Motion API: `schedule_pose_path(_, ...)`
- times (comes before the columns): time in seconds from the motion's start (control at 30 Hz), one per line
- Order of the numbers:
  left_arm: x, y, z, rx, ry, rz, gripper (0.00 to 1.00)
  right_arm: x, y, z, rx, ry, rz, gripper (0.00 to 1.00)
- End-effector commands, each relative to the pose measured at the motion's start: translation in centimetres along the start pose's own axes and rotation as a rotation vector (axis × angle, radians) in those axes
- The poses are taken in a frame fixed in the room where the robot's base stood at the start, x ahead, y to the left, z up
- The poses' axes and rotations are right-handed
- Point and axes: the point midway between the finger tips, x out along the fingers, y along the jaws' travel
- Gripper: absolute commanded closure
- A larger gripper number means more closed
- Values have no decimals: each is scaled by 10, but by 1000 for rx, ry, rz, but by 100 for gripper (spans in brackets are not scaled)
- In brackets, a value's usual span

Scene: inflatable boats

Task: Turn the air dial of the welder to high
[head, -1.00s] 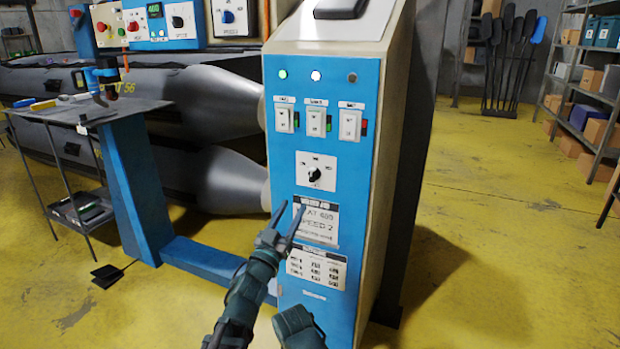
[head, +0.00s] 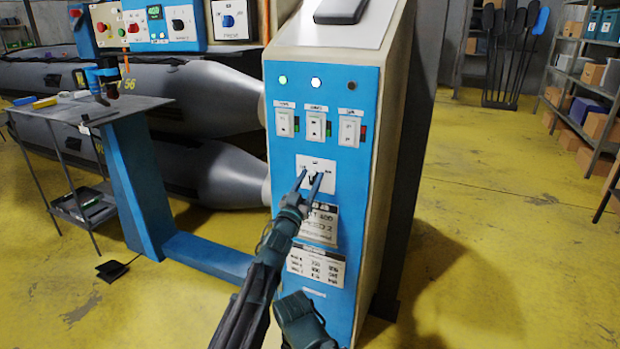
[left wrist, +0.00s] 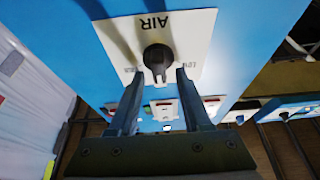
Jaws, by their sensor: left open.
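The air dial is a black knob (left wrist: 158,58) on a white plate marked AIR, which appears upside down in the left wrist view. Its ridge points towards the bottom of that picture, and LOW is printed to its right. In the head view, the plate (head: 331,184) sits on the blue front of the welder (head: 343,86), below three switches. My left gripper (head: 310,175) is open in front of the plate. Its two fingers (left wrist: 157,76) reach to either side of the knob in the wrist view. I cannot tell whether they touch it.
Three white rocker switches (head: 316,125) and small lamps are above the dial, and printed label plates (head: 316,266) are below it. A small side table (head: 100,109) and grey inflatable tubes (head: 215,97) are to the left. Yellow floor is clear at right.

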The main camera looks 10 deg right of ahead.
Motion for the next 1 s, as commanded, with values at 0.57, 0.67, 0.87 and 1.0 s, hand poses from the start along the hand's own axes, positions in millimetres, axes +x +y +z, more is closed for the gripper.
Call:
schedule_pose_path(0.57, 0, 0, 0, 0, -2, 0, 100, 0, 0, 0, 0, 0, 0, 50)
schedule_pose_path(0.67, 0, 0, 1, 0, -3, -1, 100, 0, 0, 0, 0, 0, 0, 50)
schedule_pose_path(0.87, 0, 0, 1, 19, -4, 6, 100, 0, 0, 0, 0, 0, 0, 50)
schedule_pose_path(1.0, 0, 1, 1, 70, -5, 27, 100, 0, 0, 0, 0, 0, 0, 50)
